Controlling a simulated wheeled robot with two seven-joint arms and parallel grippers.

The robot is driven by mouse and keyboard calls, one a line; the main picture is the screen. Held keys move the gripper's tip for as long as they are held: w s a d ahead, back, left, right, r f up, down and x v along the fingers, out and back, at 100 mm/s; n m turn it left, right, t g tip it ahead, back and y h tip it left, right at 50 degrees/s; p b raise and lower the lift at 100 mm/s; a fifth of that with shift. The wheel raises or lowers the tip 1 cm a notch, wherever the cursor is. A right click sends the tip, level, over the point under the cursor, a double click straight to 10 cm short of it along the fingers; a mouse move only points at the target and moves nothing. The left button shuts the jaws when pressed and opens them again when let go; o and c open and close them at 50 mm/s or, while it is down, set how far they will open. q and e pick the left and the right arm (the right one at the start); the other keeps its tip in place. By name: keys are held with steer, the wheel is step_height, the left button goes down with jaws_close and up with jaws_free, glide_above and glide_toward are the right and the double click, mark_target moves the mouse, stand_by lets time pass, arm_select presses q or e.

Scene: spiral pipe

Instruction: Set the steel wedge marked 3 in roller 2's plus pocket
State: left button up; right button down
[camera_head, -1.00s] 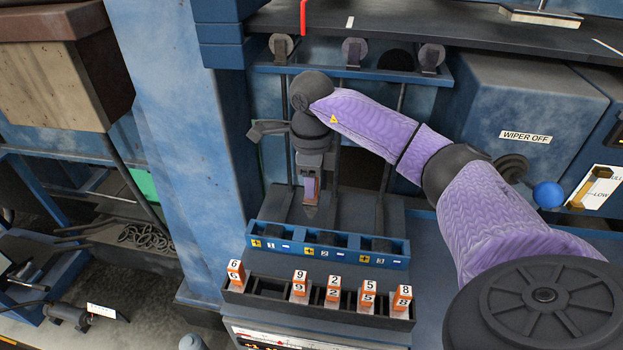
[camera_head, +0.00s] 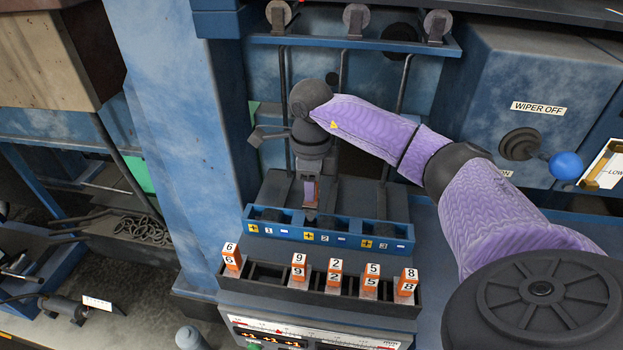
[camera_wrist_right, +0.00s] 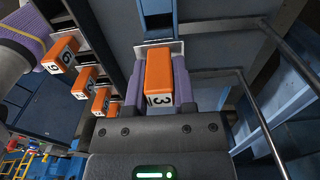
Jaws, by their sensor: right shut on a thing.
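My right gripper (camera_head: 311,190) is shut on the steel wedge marked 3, which has an orange body (camera_wrist_right: 159,78) and a white face with a 3 in the right wrist view. In the head view, the wedge points down just above the back edge of the blue pocket block (camera_head: 350,240). The block carries yellow plus and white minus marks for rollers 1, 2 and 3. The wedge hangs over the roller 2 plus mark (camera_head: 309,236). I cannot tell whether its tip is inside the pocket. My left gripper is not in view.
A dark rack (camera_head: 265,291) in front of the block holds several orange wedges, marked 6, 9, 2, 5 and 8. Thin dark rods rise behind the block. A blue column (camera_head: 185,130) stands left, and a blue cabinet with a lever (camera_head: 565,165) stands right.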

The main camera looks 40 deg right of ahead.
stand_by(0.7)
stand_by(0.6)
steer(key=shift+f, duration=0.4)
steer(key=shift+f+b, duration=0.3)
steer(key=shift+f, duration=0.2)
steer(key=shift+f+b, duration=0.35)
steer(key=shift+f, duration=0.1)
steer(key=shift+f, duration=0.1)
steer(key=shift+f+b, duration=0.4)
steer(key=shift+b, duration=0.05)
